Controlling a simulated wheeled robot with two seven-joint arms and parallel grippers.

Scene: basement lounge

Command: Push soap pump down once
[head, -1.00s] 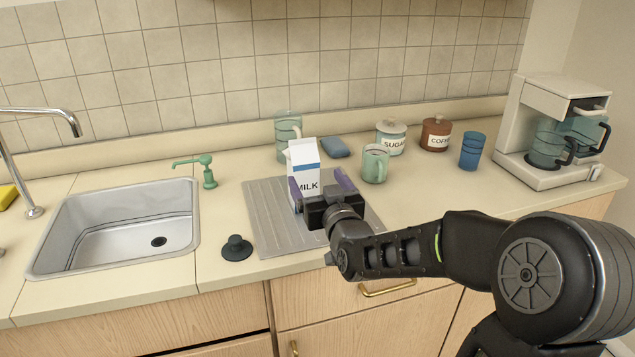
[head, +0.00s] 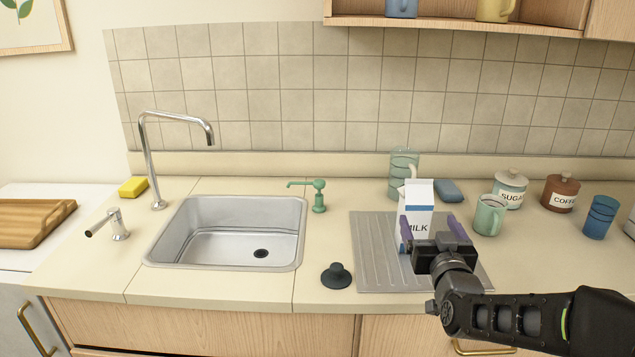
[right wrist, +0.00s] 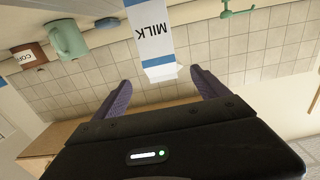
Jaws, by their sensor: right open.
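The green soap pump (head: 318,195) stands upright on the counter just right of the sink, its spout pointing left over the basin edge. It also shows in the right wrist view (right wrist: 236,10), upside down at the top. My right gripper (head: 428,222) is open at the milk carton (head: 417,197), right of the soap pump and apart from it. In the right wrist view the purple fingers (right wrist: 163,92) are spread to either side of the carton's top; I cannot tell whether they touch it. My left gripper is not in view.
The carton stands on the ribbed drainboard (head: 370,262). A dark sink plug (head: 336,277) lies in front of the pump. The sink (head: 180,240), tap (head: 150,165) and a green mug (head: 490,216) are nearby. Counter between pump and drainboard is clear.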

